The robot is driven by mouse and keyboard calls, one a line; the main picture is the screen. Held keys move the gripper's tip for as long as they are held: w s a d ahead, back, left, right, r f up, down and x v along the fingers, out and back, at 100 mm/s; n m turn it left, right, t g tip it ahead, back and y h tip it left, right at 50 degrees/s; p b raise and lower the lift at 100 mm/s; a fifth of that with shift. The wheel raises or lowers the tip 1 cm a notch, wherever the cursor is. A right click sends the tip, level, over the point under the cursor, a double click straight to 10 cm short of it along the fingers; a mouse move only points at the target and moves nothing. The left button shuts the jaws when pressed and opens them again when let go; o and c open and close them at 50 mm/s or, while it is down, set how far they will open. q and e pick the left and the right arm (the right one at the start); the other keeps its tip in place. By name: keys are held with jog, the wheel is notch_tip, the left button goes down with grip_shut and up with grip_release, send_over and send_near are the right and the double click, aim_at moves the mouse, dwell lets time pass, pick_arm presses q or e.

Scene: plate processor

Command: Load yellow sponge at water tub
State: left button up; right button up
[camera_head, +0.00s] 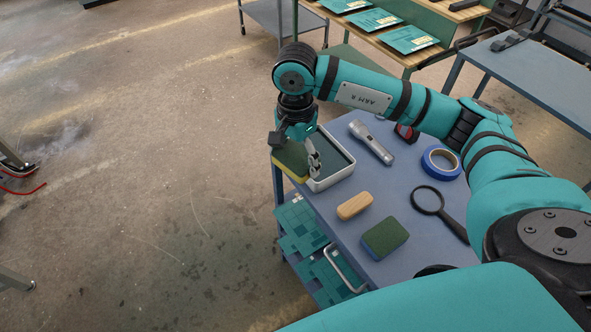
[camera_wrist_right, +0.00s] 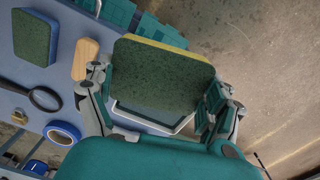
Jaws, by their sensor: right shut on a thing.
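My right gripper (camera_head: 298,150) is shut on the yellow sponge (camera_head: 290,161), which has a dark green top and a yellow edge. The sponge also shows large in the wrist view (camera_wrist_right: 162,75), between the two fingers. The water tub (camera_head: 331,181) is a white-rimmed rectangular tub with dark contents on the cart's far left corner. The held sponge is at the tub's left side and overlaps it in the head view; I cannot tell whether they touch. In the wrist view the tub's rim (camera_wrist_right: 155,126) shows partly behind the sponge. My left gripper is not in view.
The blue cart top (camera_head: 345,222) also holds a flashlight (camera_head: 371,142), blue tape (camera_head: 441,162), a magnifying glass (camera_head: 429,200), a wooden block (camera_head: 354,205) and a green sponge with a blue side (camera_head: 384,238). Open floor lies left of the cart.

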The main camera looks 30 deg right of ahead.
pick_arm(q)
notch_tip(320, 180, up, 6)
jog(key=p, duration=0.5)
pick_arm(e)
jog(key=w+d+m, duration=0.2)
jog(key=d+m, duration=0.1)
jog(key=m, duration=0.4)
jog(key=w+d+f+m, duration=0.1)
jog(key=w+d+m, duration=0.1)
jog(key=m, duration=0.4)
jog(key=w+d+f+m, duration=0.1)
jog(key=w+d+m, duration=0.1)
jog(key=d+m, duration=0.2)
jog(key=shift+d+m, duration=0.2)
jog(key=shift+m, duration=0.7)
jog(key=shift+d+m, duration=0.15)
jog(key=shift+m, duration=0.75)
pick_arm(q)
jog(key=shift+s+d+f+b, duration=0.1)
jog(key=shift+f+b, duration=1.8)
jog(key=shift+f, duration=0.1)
pick_arm(e)
jog(key=shift+f, duration=2.8)
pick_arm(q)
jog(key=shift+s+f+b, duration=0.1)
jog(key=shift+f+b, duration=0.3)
pick_arm(e)
jog(key=shift+f, duration=0.4)
